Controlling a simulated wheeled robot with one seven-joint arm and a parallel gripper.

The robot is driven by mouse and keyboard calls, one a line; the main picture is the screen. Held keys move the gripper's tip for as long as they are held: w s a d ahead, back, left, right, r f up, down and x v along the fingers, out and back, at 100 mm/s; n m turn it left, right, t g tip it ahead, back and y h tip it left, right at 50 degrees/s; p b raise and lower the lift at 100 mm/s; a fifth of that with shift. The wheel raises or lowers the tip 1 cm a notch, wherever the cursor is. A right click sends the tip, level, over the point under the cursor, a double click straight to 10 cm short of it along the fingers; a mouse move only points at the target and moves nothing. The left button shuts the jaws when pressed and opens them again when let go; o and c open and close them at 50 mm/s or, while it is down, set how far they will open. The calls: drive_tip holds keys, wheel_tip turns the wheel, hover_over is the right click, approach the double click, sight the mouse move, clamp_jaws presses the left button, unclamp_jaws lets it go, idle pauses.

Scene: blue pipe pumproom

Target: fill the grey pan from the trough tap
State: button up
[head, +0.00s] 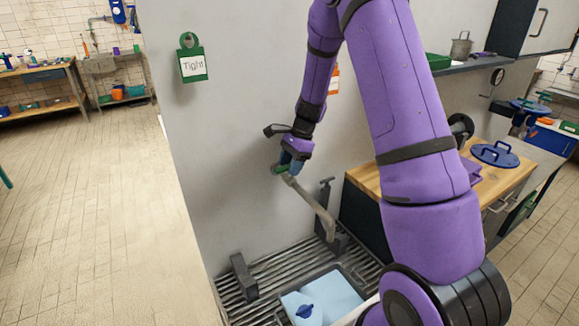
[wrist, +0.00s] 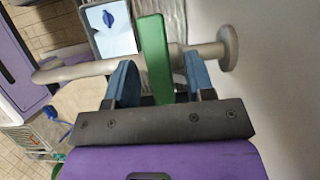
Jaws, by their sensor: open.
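The trough tap (head: 313,207) is a pale grey pipe standing out from the wall, with a green lever (wrist: 154,55) at its upper end. My gripper (head: 289,163) is at that lever. In the wrist view, its two blue fingers stand apart, one on each side of the lever, with gaps visible. The grey pan (head: 358,281) sits low on the trough grating, below the tap. A flat light-blue surface fills its inside, with a small dark blue piece on it. It also shows in the wrist view (wrist: 92,22). I see no clear stream from the spout.
The slatted trough grating (head: 234,297) lies along the wall, with a dark grey block (head: 243,275) on it. A wooden counter (head: 364,178) with a blue lid (head: 494,154) stands right. A green "Tight" tag (head: 193,65) hangs on the wall. The left floor is clear.

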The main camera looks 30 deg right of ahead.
drive_tip(key=shift+a+f, duration=0.1)
drive_tip(key=shift+f, duration=0.2)
clamp_jaws()
drive_tip(key=shift+n+g, duration=0.6)
drive_tip(key=shift+n, duration=0.9)
unclamp_jaws()
drive_tip(key=shift+r, duration=0.15)
drive_tip(key=v, duration=1)
drive_tip(key=shift+r, duration=0.3)
